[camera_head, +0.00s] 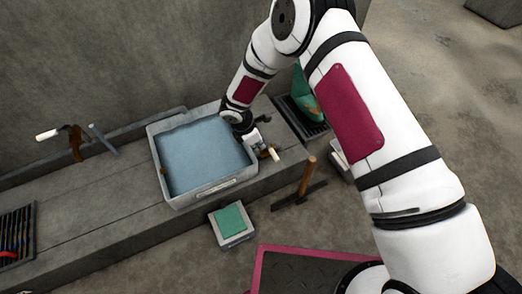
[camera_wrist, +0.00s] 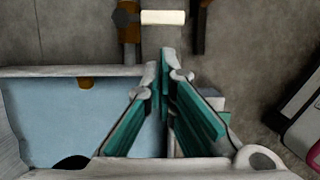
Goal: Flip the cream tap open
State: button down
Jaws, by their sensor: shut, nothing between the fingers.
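The cream tap (camera_wrist: 163,17) shows at the top of the wrist view: a cream lever lying sideways, crosswise to a brown pipe (camera_wrist: 129,52) that meets the rim of the tub. In the head view the cream lever (camera_head: 275,154) is small, just off the tub's right side. My gripper (camera_head: 258,143) is shut and empty beside the tub's right wall, close to the lever. In the wrist view the fingertips (camera_wrist: 167,65) lie below the lever in the picture, with a visible gap. In the head view my gripper partly hides the tap's body.
A grey tub (camera_head: 233,186) with blue contents stands on a stone ledge (camera_head: 110,225). Another cream-ended brown fitting (camera_head: 72,143) is at the left wall. A wooden-handled tool (camera_head: 308,170) stands right of the ledge. A small box with a green top (camera_head: 231,219) is in front.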

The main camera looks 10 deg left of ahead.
aim_at(272, 152)
jog(key=b+x, duration=0.3)
jog(key=x, duration=0.6)
